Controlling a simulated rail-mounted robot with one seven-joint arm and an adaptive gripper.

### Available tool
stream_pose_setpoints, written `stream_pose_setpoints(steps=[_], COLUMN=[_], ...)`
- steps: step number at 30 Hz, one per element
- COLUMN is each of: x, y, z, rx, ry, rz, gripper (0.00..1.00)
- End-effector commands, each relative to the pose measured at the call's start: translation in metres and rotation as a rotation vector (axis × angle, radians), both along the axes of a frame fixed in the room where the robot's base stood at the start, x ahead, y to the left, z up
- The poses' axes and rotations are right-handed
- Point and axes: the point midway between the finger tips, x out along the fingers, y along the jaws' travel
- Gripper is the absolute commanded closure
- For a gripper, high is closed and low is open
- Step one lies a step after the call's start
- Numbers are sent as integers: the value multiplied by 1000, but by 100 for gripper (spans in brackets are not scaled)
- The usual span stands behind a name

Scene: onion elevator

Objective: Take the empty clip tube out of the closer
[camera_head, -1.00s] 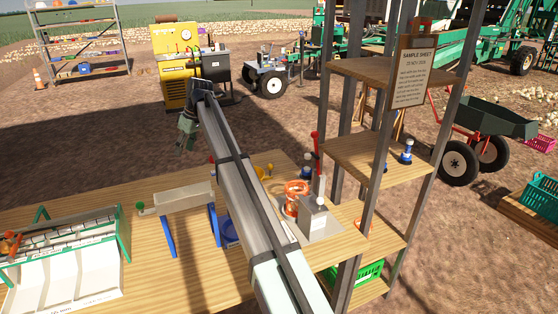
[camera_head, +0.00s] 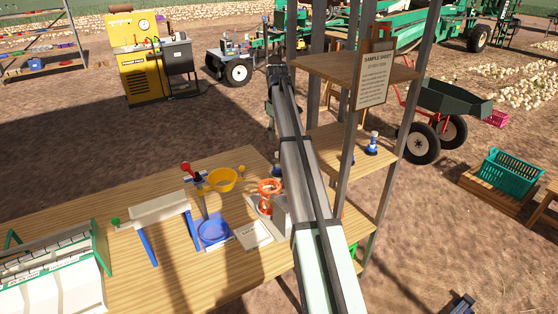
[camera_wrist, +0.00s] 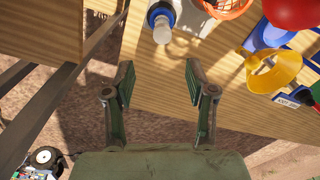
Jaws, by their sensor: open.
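A grey block (camera_head: 280,213) on a pale plate stands beside an orange open-ribbed piece (camera_head: 268,187) on the wooden table. It may be the closer, but my arm covers part of it. I cannot make out the clip tube for certain. My gripper (camera_wrist: 160,82) is open and empty, pointing down over the table's back edge in the wrist view. In the head view my gripper (camera_head: 269,112) is partly hidden behind my arm. The orange piece shows at the top of the wrist view (camera_wrist: 228,5), to the right of my fingers.
A blue-and-white bottle (camera_wrist: 161,20) stands near the table edge ahead of my fingers. Shelf posts (camera_head: 346,150) rise close on my arm's right.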

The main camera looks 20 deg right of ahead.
Motion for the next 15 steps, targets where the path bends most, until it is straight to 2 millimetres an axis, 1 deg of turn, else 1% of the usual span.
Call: stream_pose_setpoints(steps=[3,6,9,12,15], x=[-2,-2,-1,-1,0], y=[1,1,1,1,1], z=[-22,-40,-54,-62,-66], rx=[1,1,1,1,0], ry=[2,2,0,0,-1], rz=[0,0,0,0,0], gripper=[44,44,44,44,44])
